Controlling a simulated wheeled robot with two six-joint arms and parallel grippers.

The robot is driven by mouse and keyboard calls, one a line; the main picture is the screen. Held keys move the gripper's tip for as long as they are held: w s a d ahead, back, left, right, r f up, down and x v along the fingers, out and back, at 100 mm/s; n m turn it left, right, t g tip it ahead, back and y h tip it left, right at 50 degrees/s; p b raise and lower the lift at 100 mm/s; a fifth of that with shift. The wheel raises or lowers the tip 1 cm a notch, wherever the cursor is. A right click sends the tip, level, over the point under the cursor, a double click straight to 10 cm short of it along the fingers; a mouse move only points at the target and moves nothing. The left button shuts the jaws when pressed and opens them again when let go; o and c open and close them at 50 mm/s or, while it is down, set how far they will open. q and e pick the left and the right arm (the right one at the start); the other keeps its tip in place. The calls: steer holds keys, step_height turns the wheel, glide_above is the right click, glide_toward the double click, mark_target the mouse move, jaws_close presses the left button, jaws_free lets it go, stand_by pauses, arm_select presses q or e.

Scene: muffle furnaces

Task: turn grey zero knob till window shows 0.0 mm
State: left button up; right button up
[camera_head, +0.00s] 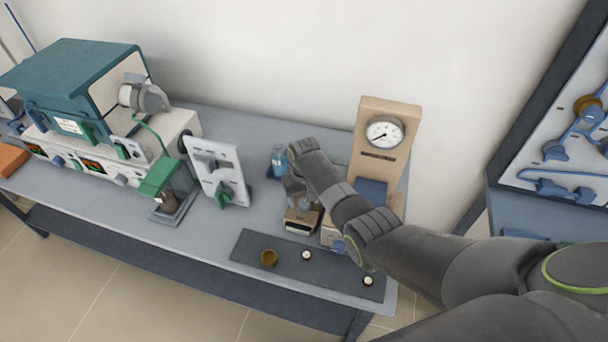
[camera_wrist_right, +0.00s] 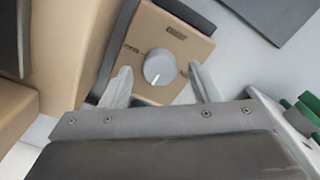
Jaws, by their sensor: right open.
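The grey zero knob (camera_wrist_right: 160,67) with a white pointer mark sits on a tan box (camera_wrist_right: 190,50) in the right wrist view. A small dark window (camera_wrist_right: 176,33) is on the same face; its reading is too small to make out. My right gripper (camera_wrist_right: 160,74) is open, one finger on either side of the knob, with visible gaps. In the head view my right gripper (camera_head: 295,190) is over the small tan box (camera_head: 300,220), and the arm hides part of it. The knob is hidden there. My left gripper is not in view.
A tan stand with a dial (camera_head: 384,133) is close to the right of my gripper. A white panel with a green handle (camera_head: 218,170) stands left. A blue bottle (camera_head: 279,158) is behind.

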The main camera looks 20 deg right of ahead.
mark_target(304, 203)
step_height(304, 203, up, 16)
steer(key=shift+b, duration=0.45)
stand_by(0.4)
